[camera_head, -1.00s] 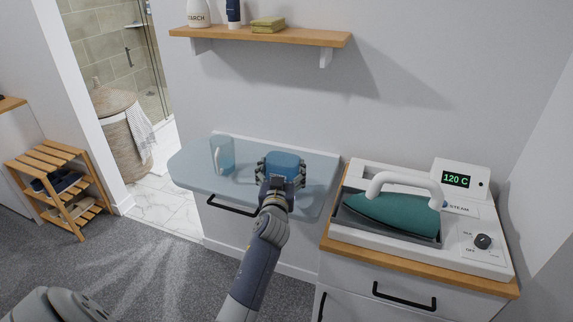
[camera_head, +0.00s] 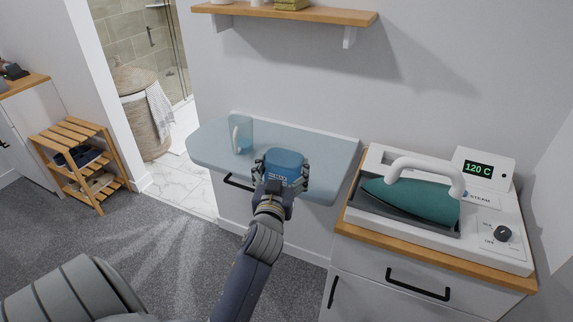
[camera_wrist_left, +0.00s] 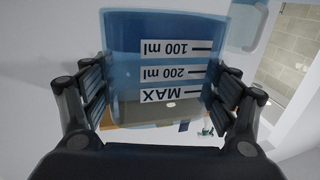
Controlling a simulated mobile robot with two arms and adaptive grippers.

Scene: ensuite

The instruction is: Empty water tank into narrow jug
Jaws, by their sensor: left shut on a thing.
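My left gripper (camera_head: 280,178) is shut on the blue see-through water tank (camera_head: 286,160), with fingers at both its sides. The tank is at the pale glass-like worktop (camera_head: 215,150); I cannot tell whether it touches it. In the left wrist view the tank (camera_wrist_left: 160,45) fills the middle, with its labels 100 ml, 200 ml and MAX upside down in the picture. The clear narrow jug (camera_head: 240,133) stands upright with its handle on the worktop, left of and behind the tank. Part of it shows at the wrist view's top right. My right gripper is not in view.
The steam station (camera_head: 500,225) with a teal iron (camera_head: 410,200) stands on a cabinet at right, its display reading 120 C. A wooden shelf (camera_head: 320,15) hangs above. A slatted rack (camera_head: 75,150) and a wicker basket (camera_head: 140,120) stand at left.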

